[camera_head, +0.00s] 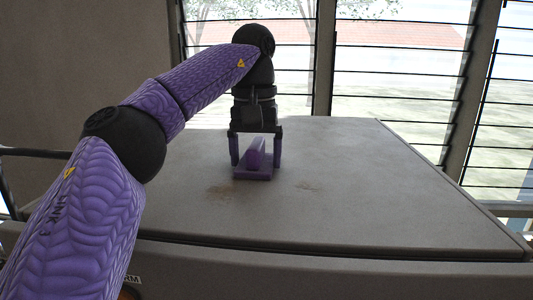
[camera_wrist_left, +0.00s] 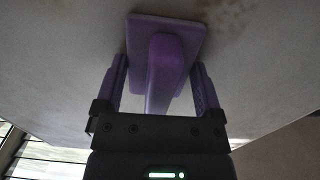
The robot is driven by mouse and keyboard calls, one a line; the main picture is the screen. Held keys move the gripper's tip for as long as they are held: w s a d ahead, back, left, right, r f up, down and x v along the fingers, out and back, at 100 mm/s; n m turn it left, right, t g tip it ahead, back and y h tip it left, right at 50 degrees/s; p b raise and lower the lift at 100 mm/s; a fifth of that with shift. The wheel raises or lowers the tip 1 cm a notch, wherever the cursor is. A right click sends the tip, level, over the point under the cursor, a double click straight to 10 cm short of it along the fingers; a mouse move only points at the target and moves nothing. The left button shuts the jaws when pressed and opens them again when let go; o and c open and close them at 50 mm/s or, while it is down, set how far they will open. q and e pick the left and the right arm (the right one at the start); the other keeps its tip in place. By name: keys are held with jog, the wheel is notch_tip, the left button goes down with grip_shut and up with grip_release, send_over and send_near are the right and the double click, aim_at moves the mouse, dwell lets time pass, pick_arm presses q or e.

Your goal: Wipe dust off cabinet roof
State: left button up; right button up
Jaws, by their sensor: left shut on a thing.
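My left gripper (camera_head: 256,160) points straight down over the grey cabinet roof (camera_head: 370,205) and is shut on a purple wiping tool (camera_head: 253,175). The tool has a flat rectangular base and a raised handle between the fingers. Its base appears to lie flat on the roof. A brown dust patch (camera_head: 222,190) lies just left of the tool, and a fainter dust patch (camera_head: 307,186) lies to its right. In the left wrist view, the tool (camera_wrist_left: 165,60) sits between the fingers, with brownish dust (camera_wrist_left: 235,14) beyond its base. My right gripper is not in view.
Louvred windows (camera_head: 400,60) stand behind and to the right of the cabinet. A plain wall (camera_head: 90,60) is at the back left. A dark rail (camera_head: 35,152) shows at the left. The roof's right half is clear up to its front edge.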

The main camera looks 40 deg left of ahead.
aim_at(238, 170)
pick_arm(q)
jog(key=shift+s+d+f, duration=0.1)
jog(key=shift+s+d, duration=0.6)
jog(key=shift+s, duration=0.45)
jog(key=shift+s+d, duration=0.7)
jog(key=shift+s, duration=0.45)
jog(key=shift+s+d+f, duration=0.1)
jog(key=shift+s+d, duration=0.6)
jog(key=shift+s, duration=0.45)
jog(key=s+d, duration=0.2)
jog(key=s, duration=0.1)
jog(key=shift+s+r, duration=0.15)
jog(key=shift+s, duration=0.1)
jog(key=shift+s+a, duration=0.5)
jog(key=shift+a, duration=0.3)
jog(key=w+a, duration=0.2)
jog(key=shift+w+a, duration=0.1)
jog(key=shift+w, duration=0.3)
jog(key=shift+w+a+r, duration=0.1)
jog(key=shift+w+a, duration=0.3)
jog(key=shift+w, duration=0.35)
jog(key=shift+w+a+f, duration=0.1)
jog(key=shift+w+a, duration=0.35)
jog(key=shift+w, duration=0.3)
jog(key=shift+w+a+r, duration=0.1)
jog(key=shift+w+a, duration=0.3)
jog(key=shift+w, duration=0.35)
jog(key=w+a, duration=0.1)
jog(key=w, duration=0.2)
jog(key=shift+a, duration=0.4)
